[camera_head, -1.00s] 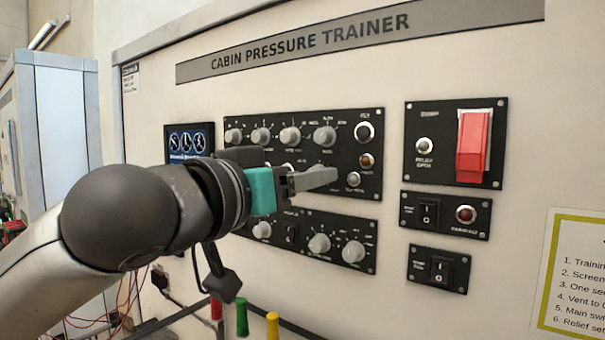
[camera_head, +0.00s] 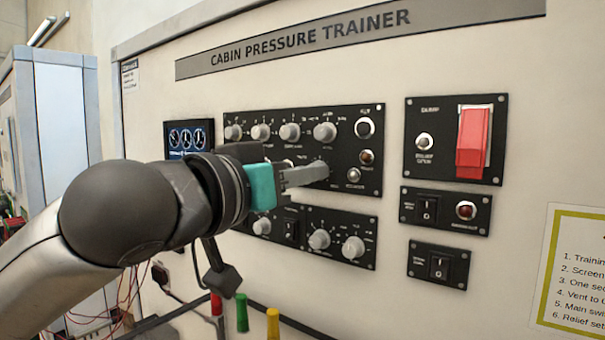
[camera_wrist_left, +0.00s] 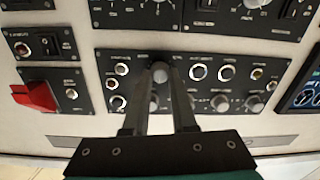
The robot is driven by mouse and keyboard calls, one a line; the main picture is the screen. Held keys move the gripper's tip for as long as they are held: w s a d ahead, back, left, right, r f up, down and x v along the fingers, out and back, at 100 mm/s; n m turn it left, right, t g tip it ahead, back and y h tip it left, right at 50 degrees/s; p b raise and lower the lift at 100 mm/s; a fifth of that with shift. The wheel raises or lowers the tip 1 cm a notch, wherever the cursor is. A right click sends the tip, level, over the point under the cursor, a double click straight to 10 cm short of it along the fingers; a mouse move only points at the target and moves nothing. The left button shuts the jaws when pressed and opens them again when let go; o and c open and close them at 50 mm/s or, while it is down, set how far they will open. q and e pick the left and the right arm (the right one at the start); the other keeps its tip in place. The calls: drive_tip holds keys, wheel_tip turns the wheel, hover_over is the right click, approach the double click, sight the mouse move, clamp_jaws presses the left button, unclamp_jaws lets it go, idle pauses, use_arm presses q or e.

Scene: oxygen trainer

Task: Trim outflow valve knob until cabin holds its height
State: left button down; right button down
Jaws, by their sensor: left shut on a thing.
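My left gripper (camera_head: 322,171) reaches in from the left to the upper black control panel (camera_head: 375,198). Its narrow grey fingers are shut on a small knob in the lower row of that panel. The fingers hide most of this knob in the head view; in the left wrist view the grey knob (camera_wrist_left: 160,72) shows between the fingertips. The knob's label is too small to read. A small dark display (camera_head: 188,138) with round dials hangs left of the panel, partly behind my arm. Its readings cannot be made out. My right gripper is out of view.
A row of grey knobs (camera_head: 325,132) sits just above my fingers, and a lower knob panel (camera_head: 375,215) is below them. To the right are a red guarded switch (camera_head: 473,143) and rocker switches (camera_head: 428,210). Coloured handles (camera_head: 242,314) stand below my arm.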

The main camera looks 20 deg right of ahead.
use_arm(q)
drive_tip(key=shift+m+p, duration=0.9)
drive_tip(key=shift+m, duration=1.6)
drive_tip(key=c, duration=0.7)
unclamp_jaws()
drive_tip(key=shift+b+v, duration=2.3)
drive_tip(key=shift+v, duration=5.35)
